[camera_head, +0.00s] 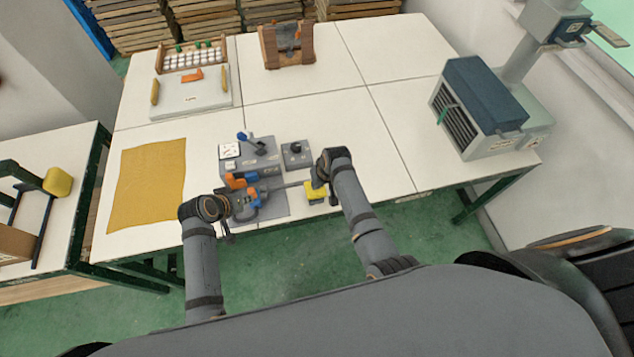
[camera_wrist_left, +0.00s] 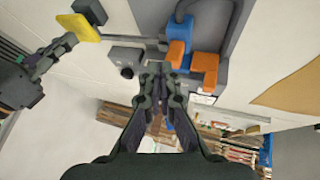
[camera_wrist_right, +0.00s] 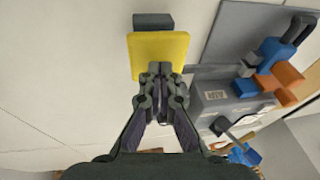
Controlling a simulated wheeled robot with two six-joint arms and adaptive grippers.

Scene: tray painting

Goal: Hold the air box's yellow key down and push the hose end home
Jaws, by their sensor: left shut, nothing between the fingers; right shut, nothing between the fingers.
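The yellow key (camera_head: 315,190) is a flat yellow block at the right end of a grey bar, in front of the grey box (camera_head: 264,166). My right gripper (camera_head: 319,183) is shut at the key. In the right wrist view its closed tips (camera_wrist_right: 160,70) overlap the edge of the yellow face (camera_wrist_right: 158,48); I cannot tell whether they press it. My left gripper (camera_head: 228,220) is shut, beside the blue and orange fitting (camera_head: 249,199). In the left wrist view its tips (camera_wrist_left: 155,72) are next to an orange block (camera_wrist_left: 175,53), holding nothing. I cannot make out the hose end for certain.
A small grey box with a dark knob (camera_head: 296,155) stands behind the bar. A blue-handled lever (camera_head: 252,143) rises behind the fitting. A mustard cloth (camera_head: 147,182) lies to the left. A blue-grey machine (camera_head: 483,100) stands at the right. The middle right tabletop is clear.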

